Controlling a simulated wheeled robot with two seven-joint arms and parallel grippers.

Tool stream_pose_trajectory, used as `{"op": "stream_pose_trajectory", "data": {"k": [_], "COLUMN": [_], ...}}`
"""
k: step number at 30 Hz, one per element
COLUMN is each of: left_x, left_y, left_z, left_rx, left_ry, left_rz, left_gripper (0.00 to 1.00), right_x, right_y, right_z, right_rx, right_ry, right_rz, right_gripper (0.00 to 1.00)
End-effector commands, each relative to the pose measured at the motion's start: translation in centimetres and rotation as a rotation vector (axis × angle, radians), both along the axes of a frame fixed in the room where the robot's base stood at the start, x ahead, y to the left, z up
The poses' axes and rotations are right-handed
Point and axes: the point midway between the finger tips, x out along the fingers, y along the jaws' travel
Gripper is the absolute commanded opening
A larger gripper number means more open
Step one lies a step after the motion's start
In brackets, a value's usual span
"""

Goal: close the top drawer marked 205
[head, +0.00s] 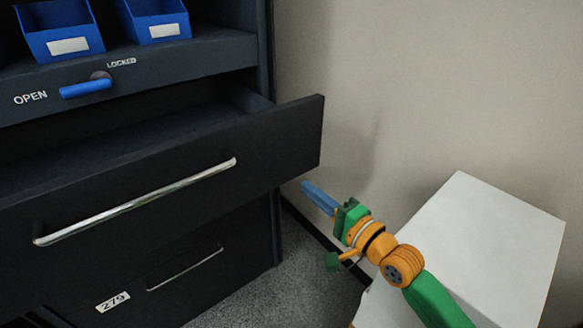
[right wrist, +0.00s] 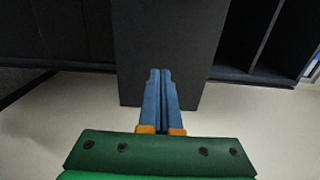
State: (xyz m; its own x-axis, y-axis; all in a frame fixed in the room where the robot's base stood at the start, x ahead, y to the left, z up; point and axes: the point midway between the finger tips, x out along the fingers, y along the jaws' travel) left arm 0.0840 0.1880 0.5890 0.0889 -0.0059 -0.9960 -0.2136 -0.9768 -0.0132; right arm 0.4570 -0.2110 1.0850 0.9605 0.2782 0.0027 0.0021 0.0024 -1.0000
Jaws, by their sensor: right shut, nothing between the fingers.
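The upper black drawer (head: 285,140) of the dark cabinet is pulled well out, with a long silver bar handle (head: 135,203) on its front. No 205 marking is readable on it. My right gripper (head: 306,186) is shut and empty, just beside and below the right end of the drawer front in the head view; I cannot tell if it touches. In the right wrist view its blue fingers (right wrist: 160,72) lie together over a dark panel (right wrist: 165,45), which appears to be part of the drawer. My left gripper is not in view.
Below is a closed drawer (head: 205,283) labelled 279. Above are a blue lever (head: 86,88) between OPEN and LOCKED, and blue bins (head: 62,42) on a shelf. A white-topped box or table (head: 470,235) stands at right, near the pale wall (head: 430,80).

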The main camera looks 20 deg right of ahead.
Motion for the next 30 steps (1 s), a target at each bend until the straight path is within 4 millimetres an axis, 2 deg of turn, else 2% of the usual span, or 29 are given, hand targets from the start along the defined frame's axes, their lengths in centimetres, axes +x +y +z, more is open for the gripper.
{"op": "stream_pose_trajectory", "data": {"k": [3, 9, 15, 20, 30], "left_x": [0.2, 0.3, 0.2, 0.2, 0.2], "left_y": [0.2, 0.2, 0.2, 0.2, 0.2], "left_z": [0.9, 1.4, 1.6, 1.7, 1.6], "left_rx": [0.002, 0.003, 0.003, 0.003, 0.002], "left_ry": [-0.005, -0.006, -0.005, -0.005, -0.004], "left_rz": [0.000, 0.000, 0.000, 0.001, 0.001], "left_gripper": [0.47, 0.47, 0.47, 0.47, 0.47], "right_x": [2.6, 6.8, 9.8, 10.7, 10.8], "right_y": [0.7, 1.9, 2.8, 3.1, 3.1], "right_z": [0.4, 0.2, 0.0, 0.0, -0.1], "right_rx": [0.000, 0.000, -0.002, -0.003, -0.003], "right_ry": [-0.002, 0.000, 0.000, 0.000, 0.001], "right_rz": [-0.001, -0.002, -0.001, -0.002, -0.002], "right_gripper": [0.00, 0.00, 0.00, 0.00, 0.00]}}
